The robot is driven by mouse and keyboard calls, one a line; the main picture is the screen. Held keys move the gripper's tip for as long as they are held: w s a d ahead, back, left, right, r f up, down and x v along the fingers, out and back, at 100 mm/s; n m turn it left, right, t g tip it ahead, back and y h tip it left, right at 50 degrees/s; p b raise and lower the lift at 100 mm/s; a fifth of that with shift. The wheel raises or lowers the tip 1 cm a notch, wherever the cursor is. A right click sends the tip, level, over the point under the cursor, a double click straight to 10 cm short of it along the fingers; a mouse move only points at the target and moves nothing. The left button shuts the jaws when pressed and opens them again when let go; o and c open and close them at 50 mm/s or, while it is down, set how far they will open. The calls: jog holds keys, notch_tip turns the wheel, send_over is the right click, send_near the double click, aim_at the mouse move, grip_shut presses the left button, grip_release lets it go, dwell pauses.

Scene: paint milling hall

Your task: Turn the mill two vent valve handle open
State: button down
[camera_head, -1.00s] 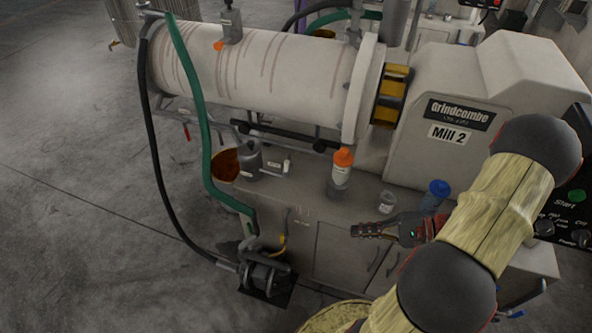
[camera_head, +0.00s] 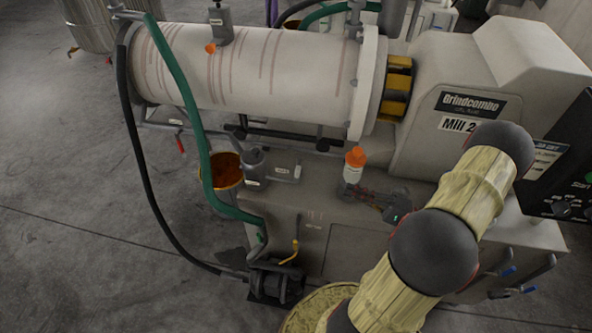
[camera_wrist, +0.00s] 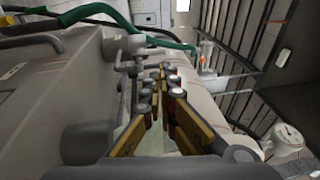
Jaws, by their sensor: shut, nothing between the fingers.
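Mill 2 has a pale, streaked horizontal drum (camera_head: 270,75) and a label reading Mill 2 (camera_head: 460,125). On the drum's top left stands a grey fitting (camera_head: 220,25) with a small orange handle (camera_head: 210,48) at its lower left, which appears to be the vent valve. In the wrist view, a small orange-red part (camera_wrist: 203,62) shows beside the green hose, perhaps this same handle. My gripper (camera_head: 352,190) is shut and empty, low before the drum's right end and well away from the orange handle. Its fingers (camera_wrist: 160,76) show mid-picture in the wrist view.
An orange-capped bottle (camera_head: 353,170) stands on the bench, close to my gripper in the picture. A green hose (camera_head: 190,100) and black hose (camera_head: 140,165) hang at left. A yellow handle (camera_head: 292,253) and pump (camera_head: 275,283) are low.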

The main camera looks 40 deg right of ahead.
aim_at(298, 172)
jog(key=b+x, duration=0.1)
jog(key=x, duration=1.3)
jog(key=shift+a, duration=0.15)
jog(key=shift+w+r, duration=0.1)
jog(key=shift+w, duration=0.05)
jog(key=shift+w+a+r+g+p, duration=0.4)
jog(key=shift+w+g+p, duration=0.1)
jog(key=shift+g, duration=0.3)
jog(key=shift+d+f, duration=0.1)
